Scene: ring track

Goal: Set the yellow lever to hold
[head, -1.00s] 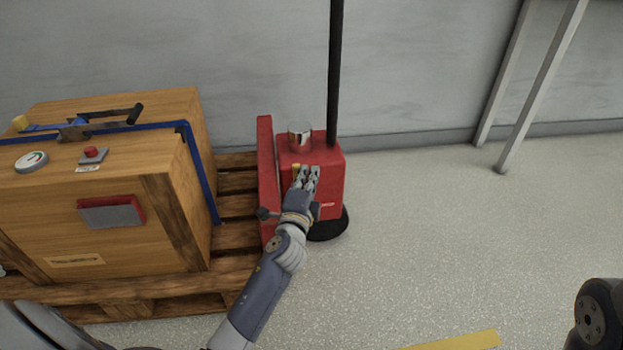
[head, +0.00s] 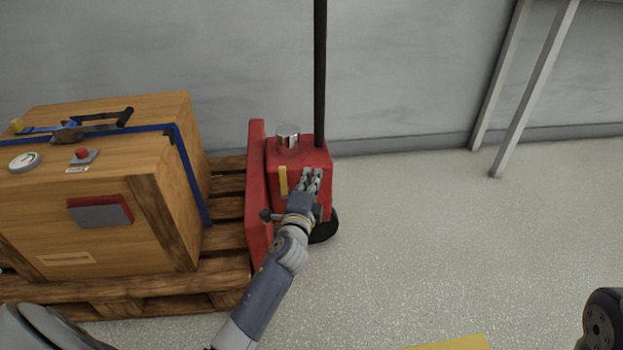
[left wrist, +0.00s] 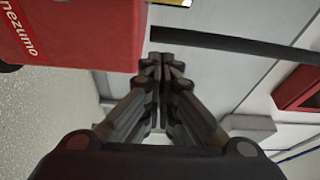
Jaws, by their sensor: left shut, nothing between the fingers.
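The yellow lever (head: 283,181) is a short upright bar on the front face of the red pallet-truck body (head: 298,153). My left gripper (head: 312,174) is just right of the lever in the head view, in front of the red body, with a visible gap between them. In the left wrist view its fingers (left wrist: 160,60) are together and empty. The red body (left wrist: 75,35) fills the upper left there, and a small yellow edge (left wrist: 174,3) shows at the top. I cannot read any lever position marks. My right gripper is out of view.
A strapped wooden crate (head: 157,225) stands on a pallet (head: 225,285) at left. A black pole (head: 320,70) rises behind the red body, and a shiny cylinder (head: 288,135) sits on top.

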